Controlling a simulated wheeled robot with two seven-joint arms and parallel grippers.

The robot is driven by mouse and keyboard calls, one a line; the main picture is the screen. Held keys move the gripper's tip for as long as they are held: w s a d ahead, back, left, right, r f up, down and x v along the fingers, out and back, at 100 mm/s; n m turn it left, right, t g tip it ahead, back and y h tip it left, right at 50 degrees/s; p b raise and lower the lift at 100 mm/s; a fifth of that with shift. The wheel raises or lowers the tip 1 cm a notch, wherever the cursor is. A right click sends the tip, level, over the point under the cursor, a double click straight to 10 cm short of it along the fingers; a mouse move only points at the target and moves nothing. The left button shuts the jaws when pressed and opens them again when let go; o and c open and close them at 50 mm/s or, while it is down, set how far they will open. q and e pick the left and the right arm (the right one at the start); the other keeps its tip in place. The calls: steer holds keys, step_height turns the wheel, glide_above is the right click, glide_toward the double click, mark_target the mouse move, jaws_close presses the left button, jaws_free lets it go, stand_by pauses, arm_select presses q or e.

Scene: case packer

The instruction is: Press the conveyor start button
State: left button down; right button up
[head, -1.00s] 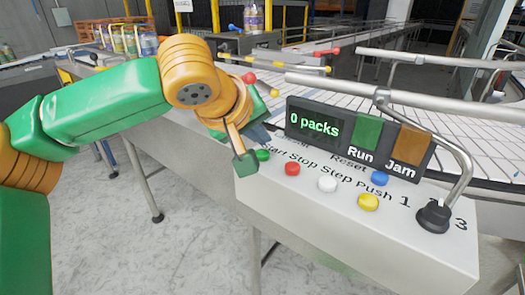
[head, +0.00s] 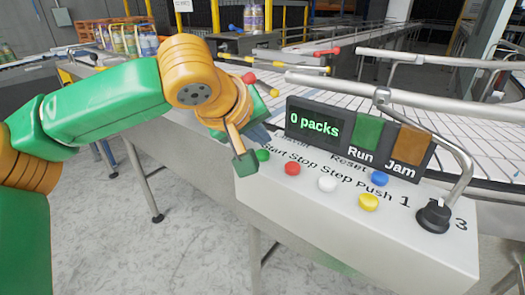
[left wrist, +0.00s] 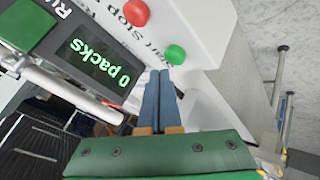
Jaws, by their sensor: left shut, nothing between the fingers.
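The green start button (head: 262,155) sits at the left end of the button row on the white control box (head: 345,230). My left gripper (head: 262,135) is over the box's left end, close to that button; its green housing partly hides the fingers. In the left wrist view my left gripper (left wrist: 160,74) has its two blue fingers together with nothing between them. Their tips point at the green start button (left wrist: 175,54), which shows just beyond them. I cannot tell whether they touch it. My right gripper is in neither view.
Red (head: 292,169), white (head: 327,184), yellow (head: 368,202) and blue (head: 380,178) buttons lie right of the green one. A dark display (head: 314,124) reads "0 packs" above them. A metal rail (head: 380,95) runs behind. A black knob (head: 433,217) stands at the right.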

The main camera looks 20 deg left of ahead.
arm_select(q)
steer(key=shift+f+b, duration=0.35)
steer(key=shift+f, duration=0.05)
